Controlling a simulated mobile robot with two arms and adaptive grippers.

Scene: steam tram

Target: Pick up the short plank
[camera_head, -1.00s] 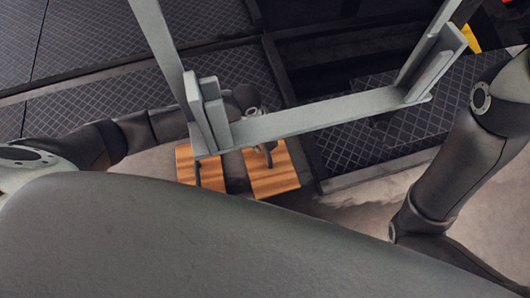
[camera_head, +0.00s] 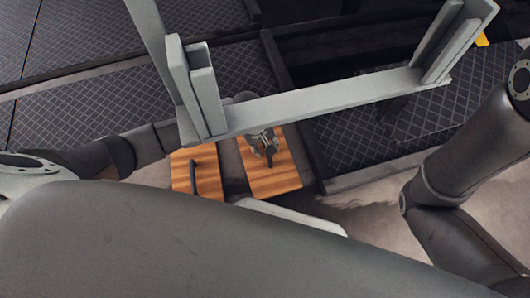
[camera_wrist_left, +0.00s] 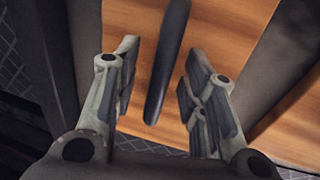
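Two wooden boards with striped orange-brown grain lie side by side on the floor in the head view, a left board (camera_head: 208,165) and a right board (camera_head: 285,172). I cannot tell which is the short plank. The left board carries a dark bar-shaped handle (camera_head: 193,178). My left gripper (camera_head: 265,148) is over the right board. In the left wrist view my left gripper (camera_wrist_left: 160,85) is open, with a dark handle (camera_wrist_left: 170,55) between its fingers, above a wooden board (camera_wrist_left: 220,35). Contact is unclear. Another board (camera_wrist_left: 290,125) shows at right. My right gripper is out of view.
A grey metal frame (camera_head: 320,108) with upright plates crosses the head view in front of the boards. Black diamond-patterned floor plates (camera_head: 90,110) lie beyond. A raised dark edge (camera_head: 300,135) runs right of the boards. Bare grey floor (camera_head: 365,215) shows at lower right.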

